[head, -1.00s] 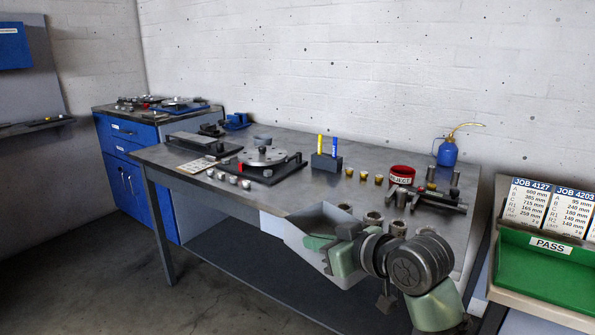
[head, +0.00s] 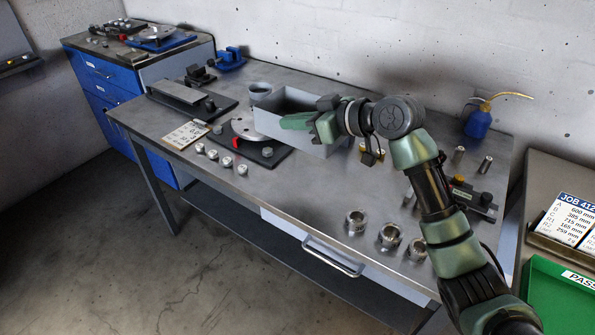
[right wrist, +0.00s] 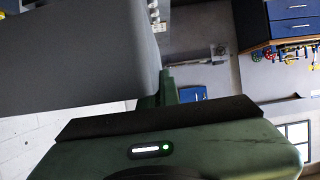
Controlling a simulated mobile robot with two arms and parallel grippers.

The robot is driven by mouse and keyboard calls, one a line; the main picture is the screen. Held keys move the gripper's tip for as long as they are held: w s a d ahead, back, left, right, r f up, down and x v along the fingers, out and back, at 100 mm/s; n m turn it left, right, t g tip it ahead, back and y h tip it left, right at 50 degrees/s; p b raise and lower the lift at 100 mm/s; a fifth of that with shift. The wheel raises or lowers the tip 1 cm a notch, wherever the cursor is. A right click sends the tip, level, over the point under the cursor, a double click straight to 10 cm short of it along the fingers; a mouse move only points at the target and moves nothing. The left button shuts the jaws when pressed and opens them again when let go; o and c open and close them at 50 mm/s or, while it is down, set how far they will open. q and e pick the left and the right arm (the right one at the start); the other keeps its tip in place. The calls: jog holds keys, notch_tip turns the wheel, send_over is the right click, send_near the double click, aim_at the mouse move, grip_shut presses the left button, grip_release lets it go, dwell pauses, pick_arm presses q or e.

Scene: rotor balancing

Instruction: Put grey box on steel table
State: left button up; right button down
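The grey box (head: 268,124) is an open-topped bin over the back middle of the steel table (head: 292,196). In the right wrist view the box (right wrist: 75,50) fills the upper left, against my right gripper's finger (right wrist: 165,92). My left gripper is not in view.
A rotor disc stand (head: 258,151) is close to the box's left side. Several small weights (head: 213,155) and a card (head: 187,134) lie left of it. Metal cups (head: 356,220) stand along the front edge. A blue oil can (head: 478,122) stands at the back right.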

notch_tip(320, 180, down, 17)
jog(key=shift+f+p, duration=0.15)
jog(key=shift+p, duration=0.2)
jog(key=c, duration=2)
grip_release()
jog(key=shift+f, duration=0.1)
jog(key=o, duration=0.3)
